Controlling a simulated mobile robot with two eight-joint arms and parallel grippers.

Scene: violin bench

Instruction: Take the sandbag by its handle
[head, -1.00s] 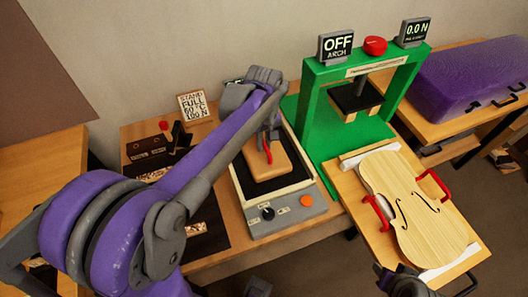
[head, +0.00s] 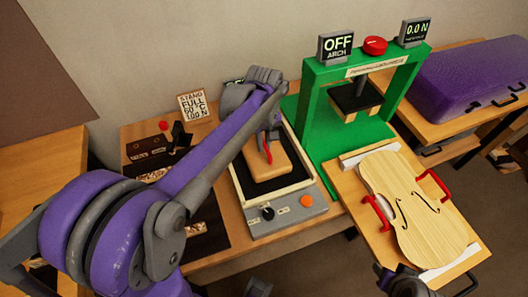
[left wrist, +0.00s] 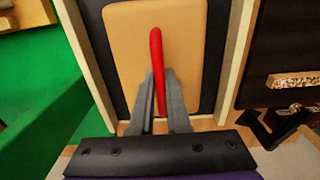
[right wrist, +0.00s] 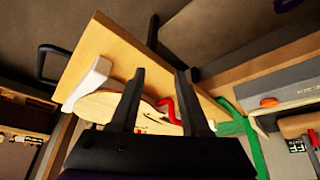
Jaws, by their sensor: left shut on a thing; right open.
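The sandbag (head: 266,164) is a tan, flat block with a red handle on top. It lies on the dark bed of the grey hot-plate unit (head: 290,218). In the left wrist view the tan sandbag (left wrist: 190,35) fills the middle, and its red handle (left wrist: 156,60) runs between my left fingers. My left gripper (head: 268,145) is shut on the handle; its fingers also show in the left wrist view (left wrist: 160,100). The bag appears to rest on the bed. My right gripper (right wrist: 158,95) is open and empty near the violin plate (head: 412,205).
A green press (head: 318,120) stands right of the unit, with a red button (head: 375,46) on top. The violin plate lies on a wooden board (head: 350,195) with red handles. A purple case (head: 475,75) is at far right. A sign (head: 194,105) stands behind.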

